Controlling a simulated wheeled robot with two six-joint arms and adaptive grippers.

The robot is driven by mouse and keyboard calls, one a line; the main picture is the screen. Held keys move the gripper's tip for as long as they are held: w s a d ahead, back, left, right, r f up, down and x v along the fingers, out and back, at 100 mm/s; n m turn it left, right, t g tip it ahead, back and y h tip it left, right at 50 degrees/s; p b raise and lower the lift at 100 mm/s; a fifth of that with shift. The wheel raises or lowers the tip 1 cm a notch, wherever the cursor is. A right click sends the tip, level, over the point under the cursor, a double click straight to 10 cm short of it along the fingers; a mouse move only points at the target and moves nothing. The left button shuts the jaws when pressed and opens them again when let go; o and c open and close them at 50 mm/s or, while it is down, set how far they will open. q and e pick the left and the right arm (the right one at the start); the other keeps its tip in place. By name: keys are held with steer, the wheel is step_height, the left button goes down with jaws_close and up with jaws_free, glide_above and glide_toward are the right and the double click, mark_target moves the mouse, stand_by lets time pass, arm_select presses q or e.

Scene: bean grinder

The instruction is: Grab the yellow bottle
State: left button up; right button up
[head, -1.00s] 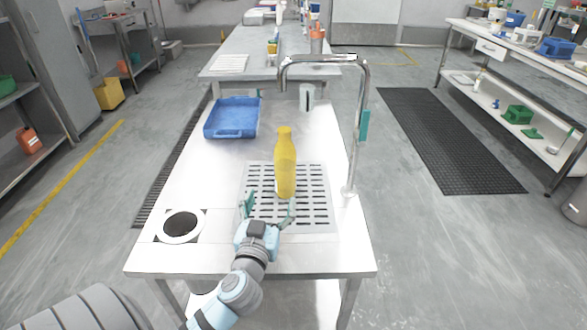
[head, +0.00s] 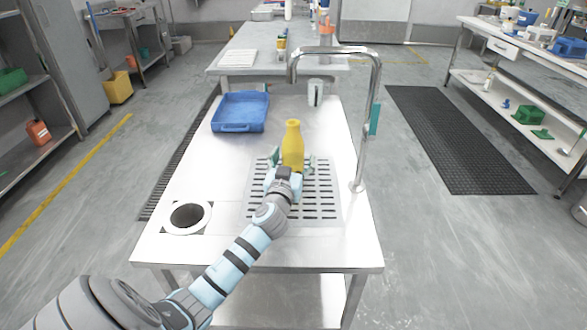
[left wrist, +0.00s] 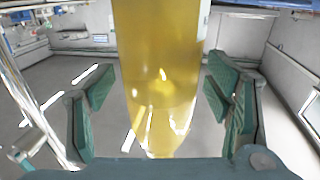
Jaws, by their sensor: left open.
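The yellow bottle (head: 293,143) stands upright on the slotted drain plate (head: 326,205) of the metal table. My left gripper (head: 291,163) is at its near side, with a green finger on either side of its lower part. In the left wrist view the see-through yellow bottle (left wrist: 160,70) fills the middle between the fingers of my left gripper (left wrist: 162,105). The fingers are open, and gaps show between them and the bottle. The bottle's lower part is hidden by my gripper in the head view. My right gripper is not in view.
A tall metal faucet (head: 372,105) rises to the right of the bottle. A blue tray (head: 241,127) and a grey-white cup (head: 315,92) stand farther back. A round hole with a white rim (head: 187,231) is at the front left. The table's left middle is clear.

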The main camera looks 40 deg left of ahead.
arm_select(q)
steer(key=shift+s+r, duration=0.1)
steer(key=c, duration=1.6)
